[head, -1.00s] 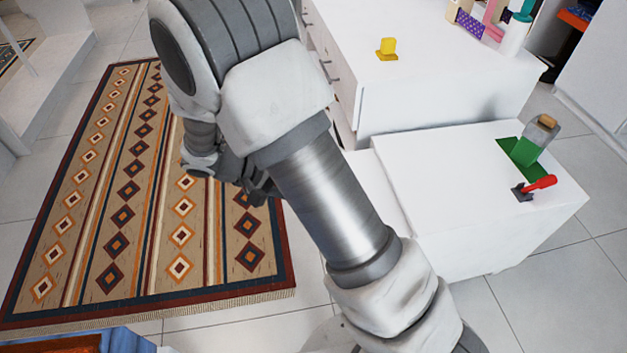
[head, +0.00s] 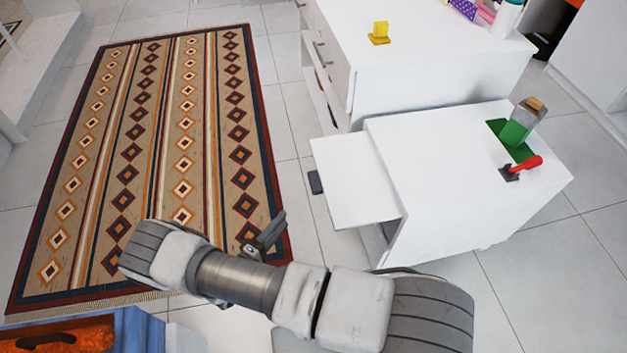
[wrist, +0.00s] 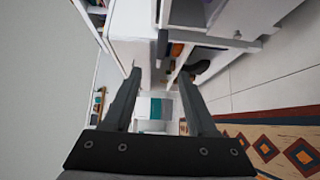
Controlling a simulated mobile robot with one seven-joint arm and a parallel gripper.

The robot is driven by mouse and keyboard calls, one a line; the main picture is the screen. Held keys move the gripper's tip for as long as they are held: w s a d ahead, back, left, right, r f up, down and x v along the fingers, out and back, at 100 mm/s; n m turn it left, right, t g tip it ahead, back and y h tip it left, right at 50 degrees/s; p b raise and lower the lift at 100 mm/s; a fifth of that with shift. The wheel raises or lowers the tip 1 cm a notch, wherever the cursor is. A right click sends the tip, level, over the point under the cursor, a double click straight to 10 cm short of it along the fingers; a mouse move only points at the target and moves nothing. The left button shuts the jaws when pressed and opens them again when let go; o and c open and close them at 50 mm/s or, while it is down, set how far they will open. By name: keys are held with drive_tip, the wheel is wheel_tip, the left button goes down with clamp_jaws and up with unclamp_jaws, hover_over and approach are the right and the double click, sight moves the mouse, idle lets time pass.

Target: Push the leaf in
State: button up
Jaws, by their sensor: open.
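The leaf (head: 355,178) is a flat white panel sticking out to the left from the low white cabinet (head: 455,190) in the head view. A small dark handle (head: 315,182) sits at its outer edge. My gripper (head: 278,226) is in front of and left of the leaf, apart from it, over the floor by the rug's edge. In the wrist view my gripper (wrist: 160,92) is open, its two fingers spread with nothing between them. White furniture shows past the fingers there; I cannot tell which part is the leaf.
A red-handled lever (head: 525,165) and a green bottle-like object (head: 520,122) are on the cabinet top. A taller white drawer unit (head: 430,65) stands behind, with a yellow item (head: 379,32) on it. The patterned rug (head: 165,150) lies left, with bare tiles between.

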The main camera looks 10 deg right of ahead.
sight(314, 182)
drive_tip(key=b+x, duration=0.2)
drive_tip(key=x, duration=1.5)
drive_tip(key=shift+w+f, duration=0.1)
drive_tip(key=shift+w, duration=0.05)
clamp_jaws()
idle(0.8)
